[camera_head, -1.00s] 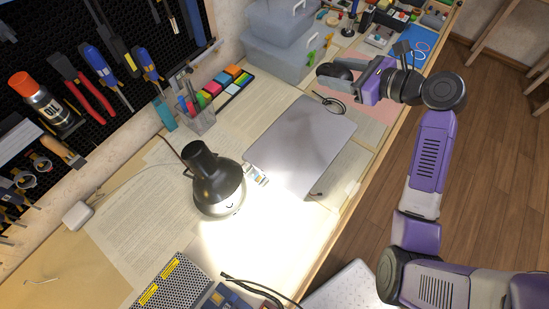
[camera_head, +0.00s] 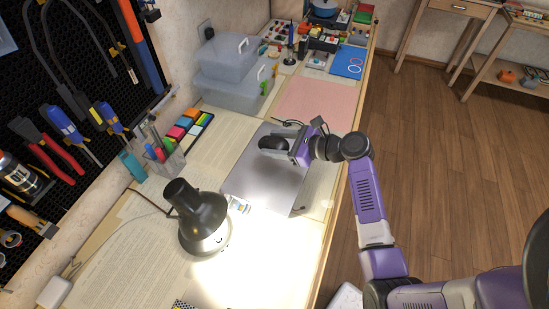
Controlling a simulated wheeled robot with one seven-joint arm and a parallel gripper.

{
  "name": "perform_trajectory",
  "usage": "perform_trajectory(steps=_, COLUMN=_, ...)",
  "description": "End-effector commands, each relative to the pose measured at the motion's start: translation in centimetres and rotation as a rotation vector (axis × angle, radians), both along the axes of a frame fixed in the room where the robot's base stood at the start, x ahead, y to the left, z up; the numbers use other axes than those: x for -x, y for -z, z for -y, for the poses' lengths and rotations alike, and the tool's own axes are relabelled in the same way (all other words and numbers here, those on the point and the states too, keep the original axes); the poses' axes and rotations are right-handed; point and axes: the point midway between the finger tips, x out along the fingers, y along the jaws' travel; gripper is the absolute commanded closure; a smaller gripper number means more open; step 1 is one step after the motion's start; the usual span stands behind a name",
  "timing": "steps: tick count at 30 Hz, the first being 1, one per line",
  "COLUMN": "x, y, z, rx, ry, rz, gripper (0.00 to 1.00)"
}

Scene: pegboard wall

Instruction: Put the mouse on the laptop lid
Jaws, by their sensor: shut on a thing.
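The laptop lid (camera_head: 262,184) is a flat grey closed surface on the table, right of the lamp. My gripper (camera_head: 284,146) is over the far part of the lid. It is shut on a dark rounded mouse (camera_head: 272,143), which sits at the gripper's left end. A smaller dark rounded shape shows just above it, partly behind my gripper. I cannot tell whether the mouse touches the lid or is held above it. My gripper and arm hide the lid's far right part.
A black desk lamp (camera_head: 203,218) stands left of the laptop. A pen holder (camera_head: 165,157) and colored sticky notes (camera_head: 187,127) are farther left. Clear storage boxes (camera_head: 232,78) stand at the back. A pink sheet (camera_head: 318,103) behind the laptop is clear. The table's right edge is close.

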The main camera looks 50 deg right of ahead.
Motion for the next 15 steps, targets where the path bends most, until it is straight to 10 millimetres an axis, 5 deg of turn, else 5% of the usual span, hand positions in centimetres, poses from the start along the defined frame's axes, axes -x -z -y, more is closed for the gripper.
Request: perform_trajectory(steps=15, x=0.0, y=6.1, z=0.0, rx=-0.001, ry=0.002, rz=0.000, gripper=0.88)
